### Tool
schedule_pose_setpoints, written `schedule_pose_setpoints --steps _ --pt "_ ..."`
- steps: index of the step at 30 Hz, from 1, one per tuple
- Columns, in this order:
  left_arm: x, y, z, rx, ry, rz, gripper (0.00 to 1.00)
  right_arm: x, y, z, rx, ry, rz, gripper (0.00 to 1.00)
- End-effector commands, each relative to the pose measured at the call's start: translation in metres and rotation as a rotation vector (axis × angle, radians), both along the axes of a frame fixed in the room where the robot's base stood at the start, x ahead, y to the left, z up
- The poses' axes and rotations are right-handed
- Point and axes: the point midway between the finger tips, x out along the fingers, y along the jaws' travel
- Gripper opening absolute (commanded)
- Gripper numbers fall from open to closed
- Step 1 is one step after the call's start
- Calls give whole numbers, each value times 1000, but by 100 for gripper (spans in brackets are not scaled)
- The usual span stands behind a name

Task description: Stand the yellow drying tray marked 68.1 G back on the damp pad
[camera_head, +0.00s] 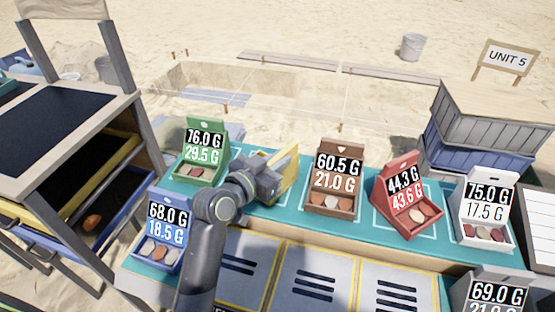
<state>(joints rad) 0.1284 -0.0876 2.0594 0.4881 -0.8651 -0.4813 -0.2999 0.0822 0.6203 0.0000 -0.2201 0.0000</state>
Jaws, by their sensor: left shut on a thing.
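My left gripper (262,181) is shut on a yellow tray (284,177), between the green tray and the brown tray over the teal mat (362,223). The yellow tray is mostly hidden behind the gripper, and its marking does not show. I cannot tell whether it touches the mat. No damp pad can be told apart by a label; the mat has several pale outlined places. My right gripper is not in view.
Trays with pieces stand on the mat: green (204,152), blue (166,226), brown (338,177), red (404,194) and white (487,208). A grey tray (492,290) is at the lower right. Grey panels (310,276) lie in front. A dark-topped rack (50,130) stands left.

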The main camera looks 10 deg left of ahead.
Motion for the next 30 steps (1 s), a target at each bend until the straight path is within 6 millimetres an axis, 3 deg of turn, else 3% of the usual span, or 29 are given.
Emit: schedule_pose_setpoints --steps 7,8,13,23,30 --pt "0 0 -5 -1 -3 0 0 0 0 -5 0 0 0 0" --pt "0 0 -4 -1 -3 0 18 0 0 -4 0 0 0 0" --pt "0 0 -4 -1 -2 0 40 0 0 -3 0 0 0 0" --pt "-2 1 -5 1 2 0 40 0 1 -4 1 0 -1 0" --pt "-30 14 -1 2 0 2 40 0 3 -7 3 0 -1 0"
